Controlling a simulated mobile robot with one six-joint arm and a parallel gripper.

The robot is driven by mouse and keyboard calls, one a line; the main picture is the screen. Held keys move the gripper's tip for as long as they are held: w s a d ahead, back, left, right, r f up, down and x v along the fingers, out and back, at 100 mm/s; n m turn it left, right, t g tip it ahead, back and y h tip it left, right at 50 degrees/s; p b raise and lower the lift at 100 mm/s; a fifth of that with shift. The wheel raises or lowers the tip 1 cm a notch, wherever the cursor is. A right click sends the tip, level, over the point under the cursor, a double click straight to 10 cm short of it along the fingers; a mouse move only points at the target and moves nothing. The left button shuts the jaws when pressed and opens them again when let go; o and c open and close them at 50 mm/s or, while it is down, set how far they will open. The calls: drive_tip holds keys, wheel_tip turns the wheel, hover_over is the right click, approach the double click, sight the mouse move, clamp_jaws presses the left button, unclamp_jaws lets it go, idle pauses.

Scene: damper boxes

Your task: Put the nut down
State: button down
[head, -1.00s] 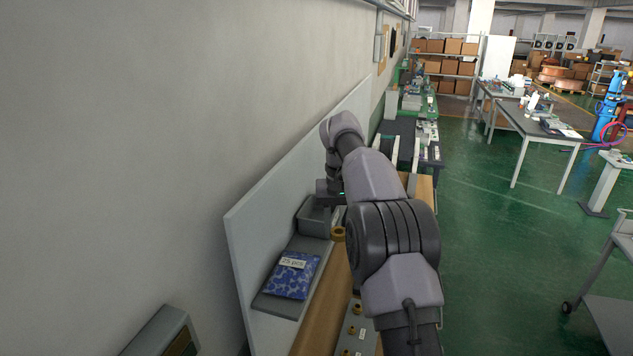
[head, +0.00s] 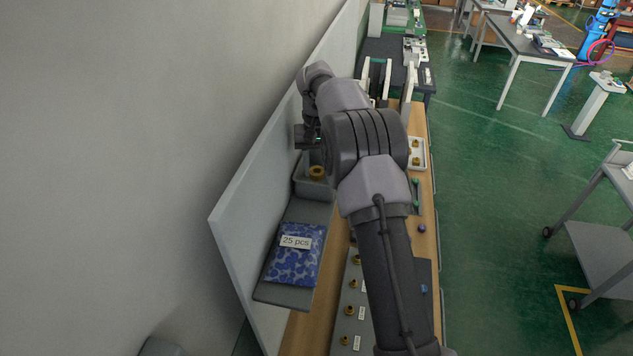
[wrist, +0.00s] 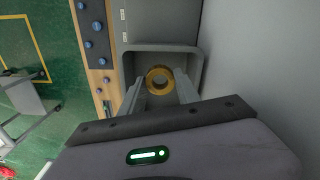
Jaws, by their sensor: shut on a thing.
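The nut is a brass-coloured ring (wrist: 160,80), held between the two fingertips of my gripper (wrist: 160,88) in the wrist view. In the head view the nut (head: 316,173) shows below my gripper, against the inside of a grey open box (head: 300,188). In the wrist view the box (wrist: 195,62) surrounds the nut on the far side and both sides. I cannot tell how high the nut is above the box floor. The near part of the box is hidden by my gripper.
A blue patterned bag (head: 293,255) labelled "25 pcs" lies on the grey shelf next to the box. A pale upright panel (head: 250,200) stands close on the left. A grey plate (head: 345,310) with several brass pieces lies on the wooden bench to the right.

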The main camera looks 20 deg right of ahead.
sight(317, 180)
wheel_tip(317, 180, down, 4)
drive_tip(key=shift+s+f, duration=0.15)
drive_tip(key=shift+f, duration=0.05)
drive_tip(key=shift+w+f, duration=0.15)
drive_tip(key=shift+w, duration=0.05)
drive_tip(key=shift+s, duration=0.15)
drive_tip(key=c, duration=1.2)
unclamp_jaws()
drive_tip(key=shift+f, duration=0.15)
drive_tip(key=shift+o, duration=0.2)
wheel_tip(317, 180, up, 12)
drive_tip(key=r, duration=0.1)
drive_tip(key=s+a+r+t+y, duration=0.1)
drive_tip(key=s+a+r+t, duration=0.3)
drive_tip(key=s, duration=0.9)
drive_tip(key=s+a+r, duration=0.2)
drive_tip(key=s+a, duration=0.4)
drive_tip(key=s, duration=0.6)
drive_tip(key=s+a+r+t+y, duration=0.1)
drive_tip(key=s+a+r+t, duration=0.15)
drive_tip(key=s+a, duration=0.7)
drive_tip(key=s+d+f+b, duration=0.1)
drive_tip(key=d+f+b, duration=0.1)
drive_tip(key=f+b, duration=1.8)
drive_tip(key=s+d+f+b, duration=0.2)
drive_tip(key=f+b, duration=1.9)
drive_tip(key=f, duration=0.1)
drive_tip(key=shift+m+g, duration=0.3)
drive_tip(key=shift+g, duration=0.05)
